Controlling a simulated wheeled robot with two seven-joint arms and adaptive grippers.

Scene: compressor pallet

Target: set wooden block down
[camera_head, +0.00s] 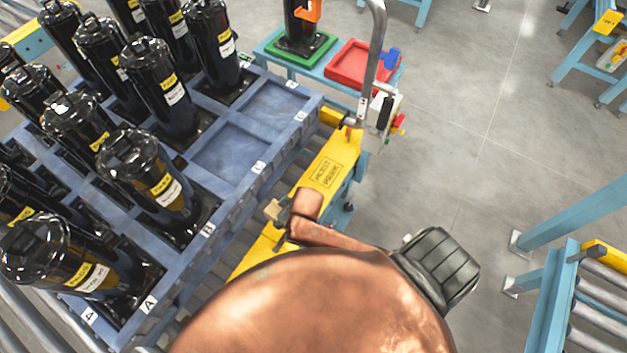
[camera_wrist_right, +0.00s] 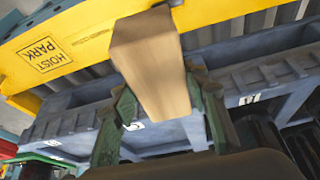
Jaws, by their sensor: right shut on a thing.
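The wooden block (camera_wrist_right: 152,65) is a pale tan bar in the right wrist view. My right gripper (camera_wrist_right: 160,100), with green fingers on both sides of it, is shut on it. In the head view the wooden block (camera_head: 273,209) shows as a small tan end at the tip of my right gripper (camera_head: 284,214), beside the yellow beam (camera_head: 337,160) marked HOIST PARK. I cannot tell whether the block touches the beam. My copper-coloured arm hides much of the near area. My left gripper is not in view.
A blue pallet (camera_head: 262,180) holds several black compressors (camera_head: 146,178) at the left, with empty pockets near its right side. A grey hoist post (camera_head: 376,60) rises beyond the beam. Red (camera_head: 358,64) and green (camera_head: 290,50) trays stand behind. Roller conveyor (camera_head: 602,310) is at lower right; the floor between is clear.

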